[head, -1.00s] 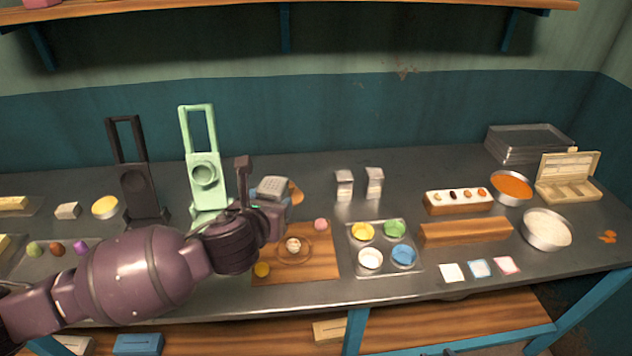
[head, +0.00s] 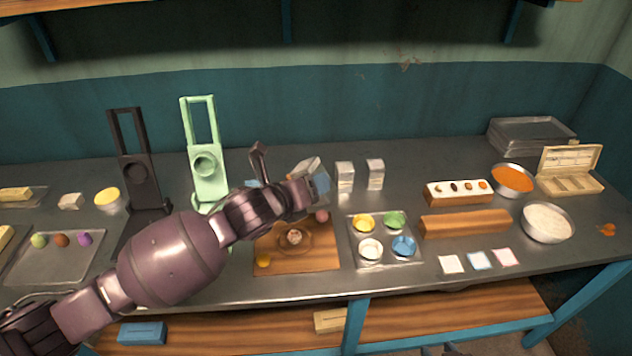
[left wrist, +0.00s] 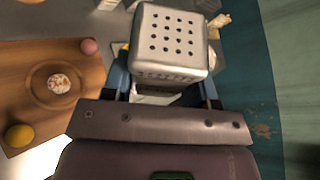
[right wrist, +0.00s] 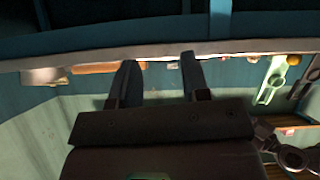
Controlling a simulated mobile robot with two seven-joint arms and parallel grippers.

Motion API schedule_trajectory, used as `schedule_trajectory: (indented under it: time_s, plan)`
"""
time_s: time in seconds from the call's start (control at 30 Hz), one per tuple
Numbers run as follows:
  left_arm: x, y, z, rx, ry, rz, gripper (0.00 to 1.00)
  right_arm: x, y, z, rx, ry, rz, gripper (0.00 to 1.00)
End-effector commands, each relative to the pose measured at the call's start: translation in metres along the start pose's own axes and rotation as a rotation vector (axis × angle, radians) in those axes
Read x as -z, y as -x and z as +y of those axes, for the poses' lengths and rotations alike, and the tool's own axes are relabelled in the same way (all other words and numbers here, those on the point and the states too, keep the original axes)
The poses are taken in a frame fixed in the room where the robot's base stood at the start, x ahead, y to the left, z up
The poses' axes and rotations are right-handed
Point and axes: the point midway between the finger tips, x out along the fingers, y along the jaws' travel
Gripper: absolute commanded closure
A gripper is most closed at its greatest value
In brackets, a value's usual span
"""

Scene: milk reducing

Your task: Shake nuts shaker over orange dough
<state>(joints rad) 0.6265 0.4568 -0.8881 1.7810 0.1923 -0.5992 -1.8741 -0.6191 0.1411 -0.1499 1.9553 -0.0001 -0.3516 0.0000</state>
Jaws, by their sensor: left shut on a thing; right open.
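My left gripper (head: 318,186) is shut on the nuts shaker (head: 307,167), a pale metal box with a perforated lid. In the left wrist view the shaker (left wrist: 170,42) sits between the fingers (left wrist: 168,88), its holed face toward the camera. In the head view it is tilted above the back right of a wooden board (head: 325,258). A white-speckled ball (head: 294,237) sits in the board's round groove, with some orange showing in the left wrist view (left wrist: 60,84). A plain yellow-orange ball (left wrist: 19,135) lies near a corner. My right gripper (right wrist: 160,62) is open and empty.
A pink ball (head: 321,216) lies on the board. A tray of coloured cups (head: 384,262) stands right of it, and two small pale containers (head: 344,175) stand behind. Green (head: 207,165) and black (head: 138,185) stands are at left.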

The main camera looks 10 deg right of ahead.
Motion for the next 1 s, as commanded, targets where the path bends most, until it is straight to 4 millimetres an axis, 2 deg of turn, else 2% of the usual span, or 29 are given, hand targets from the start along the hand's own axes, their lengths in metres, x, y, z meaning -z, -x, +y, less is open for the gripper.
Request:
schedule_trajectory:
  time_s: [0.03, 0.57, 0.77, 1.0]
  plan:
    - [0.004, -0.002, 0.006, 0.024, 0.056, -0.004, 0.75, -0.007, -0.006, -0.001, 0.0, 0.0, 0.006, 0.57]
    - [0.01, -0.005, 0.033, 0.195, 0.47, -0.002, 0.75, -0.028, -0.041, -0.007, 0.006, 0.004, 0.044, 0.57]
    - [0.021, -0.009, 0.041, 0.248, 0.597, -0.001, 0.75, -0.05, -0.051, -0.009, 0.007, 0.005, 0.027, 0.57]
    - [0.033, -0.014, 0.05, 0.31, 0.75, -0.002, 0.75, -0.084, -0.058, -0.011, 0.008, 0.004, -0.015, 0.57]
